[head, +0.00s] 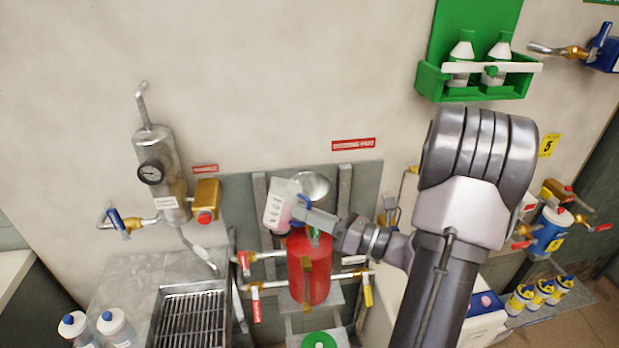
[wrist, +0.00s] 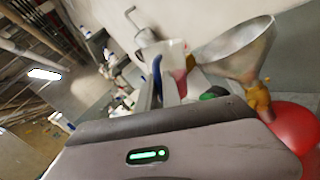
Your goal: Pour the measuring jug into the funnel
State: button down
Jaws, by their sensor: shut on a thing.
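The measuring jug (head: 277,207) is translucent white with dark markings and a blue handle. My gripper (head: 303,211) is shut on the handle side and holds the jug in the air. The jug leans a little to the right at its top, toward the funnel. In the wrist view the jug (wrist: 172,58) shows pinkish-red liquid low inside. The metal funnel (head: 314,185) is a wide grey cone just right of the jug, above a red tank. In the wrist view the funnel (wrist: 236,48) sits on a brass fitting. No stream of liquid shows. The funnel's inside is partly hidden.
The red tank (head: 309,270) stands below, with brass valves and pipes on its left and right. A steel cylinder with a gauge (head: 160,172) is on the left wall. A grated sink (head: 190,318) and two bottles are at lower left. A green bottle rack (head: 478,82) hangs upper right.

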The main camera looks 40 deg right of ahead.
aim_at(301, 191)
jog(key=shift+w+d+r+m+p, duration=0.1)
jog(key=shift+d+r+m+p, duration=0.25)
jog(key=shift+r+m+p, duration=0.25)
jog(key=shift+w+d+r+m+p, duration=0.1)
jog(key=shift+d+r+m+p, duration=0.25)
jog(key=shift+r+m+p, duration=0.25)
jog(key=shift+d+r+m+t+h+p, duration=0.15)
jog(key=shift+r+m+t+h+p, duration=0.3)
jog(key=shift+m+p, duration=0.4)
jog(key=m+p, duration=0.1)
jog(key=m, duration=0.2)
jog(key=shift+f+t, duration=0.2)
jog(key=shift+t, duration=0.15)
jog(key=shift+d+r+m, duration=0.1)
jog(key=shift+m, duration=0.45)
jog(key=shift+d+f+m+t+h, duration=0.1)
jog(key=shift+f+m+t+h, duration=0.3)
jog(key=shift+m, duration=0.5)
jog(key=shift+w+d+r+m+p, duration=0.1)
jog(key=shift+d+m+p, duration=0.2)
jog(key=shift+p, duration=0.2)
jog(key=shift+w+d+r+m+p, duration=0.2)
jog(key=shift+d+r+m+p, duration=0.15)
jog(key=shift+d+m+p, duration=0.35)
